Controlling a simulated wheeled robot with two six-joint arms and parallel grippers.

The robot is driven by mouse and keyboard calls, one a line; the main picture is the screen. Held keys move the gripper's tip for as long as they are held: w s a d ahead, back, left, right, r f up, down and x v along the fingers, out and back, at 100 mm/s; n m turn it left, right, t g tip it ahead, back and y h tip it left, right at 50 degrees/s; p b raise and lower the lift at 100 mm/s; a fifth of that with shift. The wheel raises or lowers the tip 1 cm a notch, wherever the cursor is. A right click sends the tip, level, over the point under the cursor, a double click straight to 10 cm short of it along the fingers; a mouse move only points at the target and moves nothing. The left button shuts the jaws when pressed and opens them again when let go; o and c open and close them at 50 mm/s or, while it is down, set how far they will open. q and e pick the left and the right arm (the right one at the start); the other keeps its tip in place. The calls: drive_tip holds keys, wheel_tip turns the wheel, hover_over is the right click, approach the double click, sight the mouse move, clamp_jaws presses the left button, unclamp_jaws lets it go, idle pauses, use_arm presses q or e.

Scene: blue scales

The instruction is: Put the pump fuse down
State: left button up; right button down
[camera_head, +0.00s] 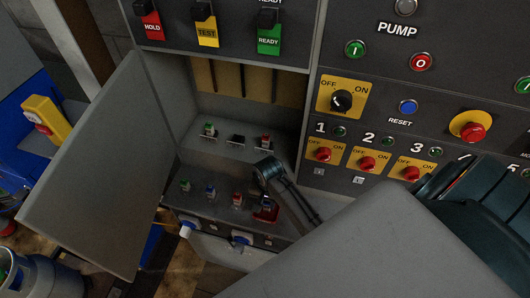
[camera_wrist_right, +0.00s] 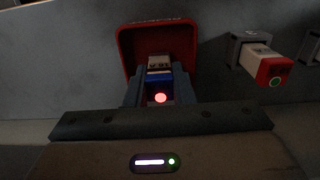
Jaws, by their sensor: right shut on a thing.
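My right gripper (camera_wrist_right: 158,88) is shut on a small blue-and-white fuse (camera_wrist_right: 158,77) with a glowing red dot on its near end. I take this to be the pump fuse; its label is too small to read. The fuse's white far end shows against a red, open, tray-like holder (camera_wrist_right: 126,45); I cannot tell whether it touches it. In the head view my right gripper (camera_head: 267,190) is in the open cabinet, beside the red holder (camera_head: 265,213) on the lower shelf. The fuse is not clear there. My left gripper is not in view.
A red-and-white fuse (camera_wrist_right: 268,66) stands in a socket to the right in the wrist view. The open cabinet door (camera_head: 88,175) is at the left, the switch panel (camera_head: 430,70) at the right.

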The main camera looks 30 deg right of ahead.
drive_tip(key=shift+w+d+f, duration=0.1)
drive_tip(key=shift+w+f, duration=0.05)
drive_tip(key=shift+w, duration=0.1)
drive_tip(key=c, duration=1.5)
unclamp_jaws()
drive_tip(key=shift+o, duration=1.3)
drive_tip(key=shift+s, duration=0.2)
drive_tip(key=shift+s+r, duration=0.15)
drive_tip(key=shift+r, duration=0.05)
drive_tip(key=shift+w+r+b, duration=0.2)
drive_tip(key=shift+r+b, duration=0.1)
drive_tip(key=shift+r, duration=0.2)
wheel_tip(320, 180, up, 7)
drive_tip(key=shift+r+b, duration=0.2)
drive_tip(key=shift+b, duration=1)
use_arm(q)
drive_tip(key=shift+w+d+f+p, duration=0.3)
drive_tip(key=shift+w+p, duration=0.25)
drive_tip(key=shift+p, duration=0.6)
use_arm(e)
wheel_tip(320, 180, up, 4)
drive_tip(key=shift+s+f, duration=0.1)
drive_tip(key=shift+f, duration=0.05)
